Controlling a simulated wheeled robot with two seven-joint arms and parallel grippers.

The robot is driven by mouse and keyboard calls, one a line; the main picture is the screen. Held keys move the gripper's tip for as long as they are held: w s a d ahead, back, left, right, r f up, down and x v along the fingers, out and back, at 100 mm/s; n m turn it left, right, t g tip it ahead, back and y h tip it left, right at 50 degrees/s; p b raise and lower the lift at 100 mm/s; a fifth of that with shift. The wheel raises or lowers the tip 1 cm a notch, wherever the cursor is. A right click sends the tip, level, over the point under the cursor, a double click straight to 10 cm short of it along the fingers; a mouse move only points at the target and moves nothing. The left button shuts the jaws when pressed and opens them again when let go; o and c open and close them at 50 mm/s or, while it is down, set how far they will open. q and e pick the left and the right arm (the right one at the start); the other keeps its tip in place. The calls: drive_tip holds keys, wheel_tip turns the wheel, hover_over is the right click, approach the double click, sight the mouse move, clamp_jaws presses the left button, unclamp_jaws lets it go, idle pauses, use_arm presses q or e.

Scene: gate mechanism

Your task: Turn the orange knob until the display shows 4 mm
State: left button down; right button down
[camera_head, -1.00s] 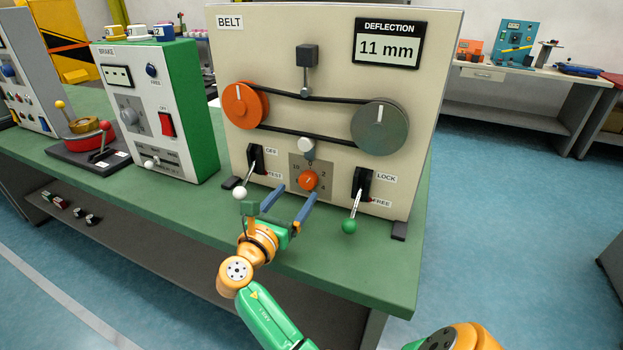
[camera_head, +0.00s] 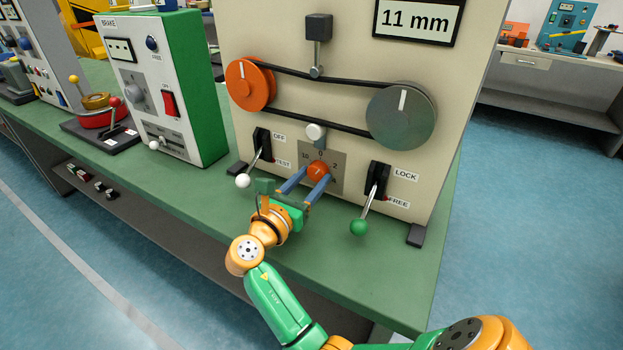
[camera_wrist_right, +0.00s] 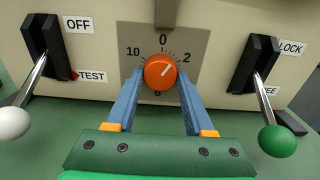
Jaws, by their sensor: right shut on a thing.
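The small orange knob (camera_head: 318,169) sits on a grey scale plate low on the beige BELT panel; it also shows in the right wrist view (camera_wrist_right: 160,72). The display (camera_head: 417,22) reads 11 mm. My right gripper (camera_head: 314,177) is shut on the knob, with one blue finger on each side of it. In the right wrist view the fingertips (camera_wrist_right: 160,78) flank the knob, and the bottom of the scale is partly hidden. My left gripper is not in view.
A white-tipped lever (camera_head: 243,181) at OFF/TEST stands left of the knob, and a green-tipped lever (camera_head: 359,227) at LOCK/FREE right of it. Above are an orange pulley (camera_head: 247,86), a grey pulley (camera_head: 400,118) and a belt. A BRAKE box (camera_head: 210,100) stands to the left.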

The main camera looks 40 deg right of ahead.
drive_tip(key=m, duration=0.2)
drive_tip(key=shift+m+p, duration=0.3)
drive_tip(key=shift+m, duration=2.1)
drive_tip(key=shift+c, duration=1.4)
unclamp_jaws()
